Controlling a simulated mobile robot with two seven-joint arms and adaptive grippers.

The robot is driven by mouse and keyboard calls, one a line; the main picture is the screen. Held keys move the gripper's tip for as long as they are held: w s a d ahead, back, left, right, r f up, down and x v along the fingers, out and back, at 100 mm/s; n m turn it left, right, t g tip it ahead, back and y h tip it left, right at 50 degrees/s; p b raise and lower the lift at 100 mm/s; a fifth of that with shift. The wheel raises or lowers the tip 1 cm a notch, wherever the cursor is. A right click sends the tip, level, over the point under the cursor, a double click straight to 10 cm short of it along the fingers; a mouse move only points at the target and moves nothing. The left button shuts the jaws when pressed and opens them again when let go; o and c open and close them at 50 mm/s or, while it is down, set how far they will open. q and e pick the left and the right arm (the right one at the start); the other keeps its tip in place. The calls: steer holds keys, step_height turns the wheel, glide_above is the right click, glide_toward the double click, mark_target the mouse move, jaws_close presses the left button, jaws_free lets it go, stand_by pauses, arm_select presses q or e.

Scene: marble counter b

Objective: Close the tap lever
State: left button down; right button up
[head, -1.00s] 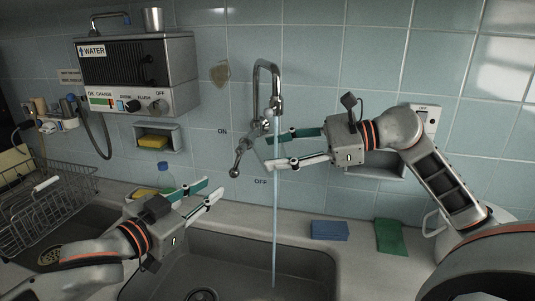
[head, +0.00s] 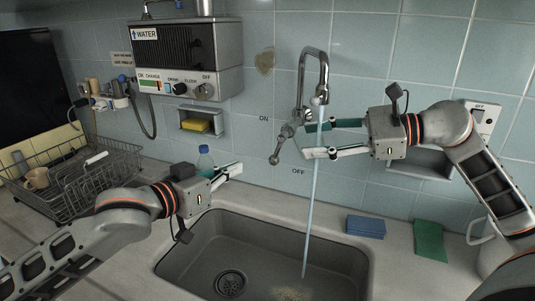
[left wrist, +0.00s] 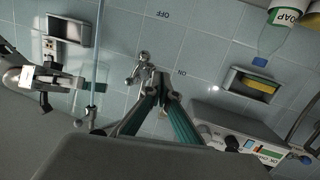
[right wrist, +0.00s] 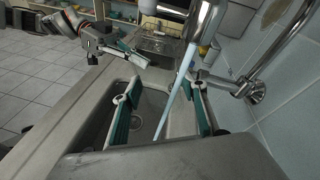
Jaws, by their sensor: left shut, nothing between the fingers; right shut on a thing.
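The tap (head: 305,80) is on the tiled wall, and water (head: 311,200) runs from its spout into the sink. Its lever (head: 276,152) points down and slightly left, between the ON and OFF marks on the wall. The lever also shows in the left wrist view (left wrist: 139,68). My right gripper (head: 306,140) is just right of the lever, its fingers apart with the stream close by. My left gripper (head: 240,170) is shut and empty, left of and below the lever.
The sink (head: 230,245) lies below. A blue sponge (head: 366,227) and a green cloth (head: 429,240) lie on the counter at right. A bottle (head: 204,160) stands behind my left gripper.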

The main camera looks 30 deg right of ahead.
mark_target(279, 148)
arm_select(q)
steer(key=w+a+r+n+g, duration=0.25)
steer(key=a+r+n, duration=0.2)
steer(key=n, duration=0.45)
steer(key=d+f, duration=0.2)
steer(key=d, duration=0.4)
steer(key=d+f, duration=0.2)
steer(key=d, duration=0.4)
steer(key=shift+d+f+g, duration=0.25)
steer(key=shift+g, duration=0.1)
